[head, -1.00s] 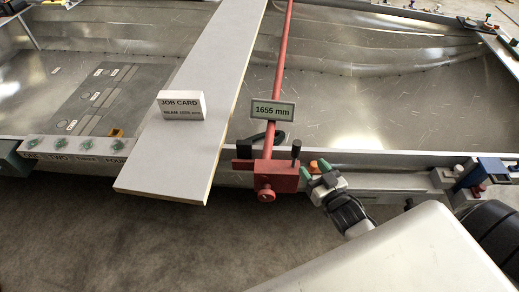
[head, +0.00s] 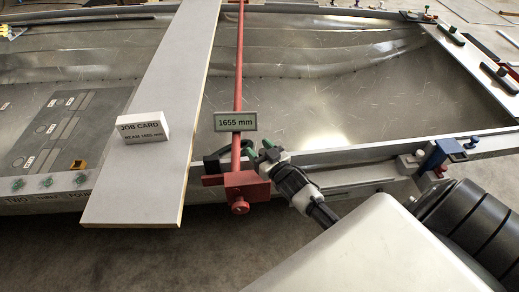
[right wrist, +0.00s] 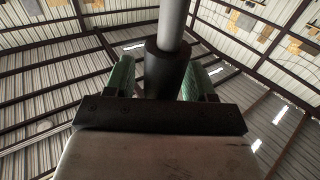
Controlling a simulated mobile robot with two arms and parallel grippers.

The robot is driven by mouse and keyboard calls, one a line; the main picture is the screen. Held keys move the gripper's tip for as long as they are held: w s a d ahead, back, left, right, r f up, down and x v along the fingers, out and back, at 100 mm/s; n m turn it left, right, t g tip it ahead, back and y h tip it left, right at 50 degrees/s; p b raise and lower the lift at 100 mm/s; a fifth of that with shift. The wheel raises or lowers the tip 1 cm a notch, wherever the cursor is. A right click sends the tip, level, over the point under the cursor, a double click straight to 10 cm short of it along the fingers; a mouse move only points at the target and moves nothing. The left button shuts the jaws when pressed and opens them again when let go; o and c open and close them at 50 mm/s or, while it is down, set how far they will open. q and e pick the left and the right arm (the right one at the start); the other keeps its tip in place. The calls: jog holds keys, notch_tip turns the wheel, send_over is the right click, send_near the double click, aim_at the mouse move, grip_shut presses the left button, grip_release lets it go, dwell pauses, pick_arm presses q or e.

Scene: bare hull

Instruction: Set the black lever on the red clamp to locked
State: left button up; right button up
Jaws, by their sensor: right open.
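The red clamp (head: 246,187) sits at the near edge of the hull, with its red bar (head: 238,75) running away across it. My right gripper (head: 261,150) is just above the clamp's right side, its green fingertips parted. In the right wrist view a black cylinder with a grey rod, seemingly the lever (right wrist: 165,72), stands between the open green fingers (right wrist: 162,78). I cannot tell whether they touch it. The lever's exact setting is not clear. My left gripper is not in view.
A sign reading 1655 mm (head: 235,122) stands by the bar. A pale plank (head: 186,75) lies left of the clamp, with a job card (head: 143,127) on it. A blue clamp (head: 437,155) sits on the rim at right. The hull floor right of the bar is clear.

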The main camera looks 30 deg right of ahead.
grip_shut()
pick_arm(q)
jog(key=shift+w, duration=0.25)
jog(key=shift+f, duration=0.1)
pick_arm(e)
jog(key=shift+s+d, duration=0.1)
jog(key=shift+d, duration=0.05)
pick_arm(q)
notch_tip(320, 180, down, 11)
jog(key=b, duration=1.1)
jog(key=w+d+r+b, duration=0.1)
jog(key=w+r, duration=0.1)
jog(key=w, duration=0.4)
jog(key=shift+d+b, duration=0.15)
jog(key=shift+b, duration=0.25)
pick_arm(e)
jog(key=s+d+f+m+t+h, duration=0.4)
jog(key=d+m, duration=0.5)
jog(key=m, duration=0.8)
notch_tip(320, 180, down, 3)
jog(key=h, duration=0.3)
jog(key=shift+s+d+r, duration=0.15)
jog(key=shift+s+d, duration=0.05)
jog(key=shift+s, duration=0.15)
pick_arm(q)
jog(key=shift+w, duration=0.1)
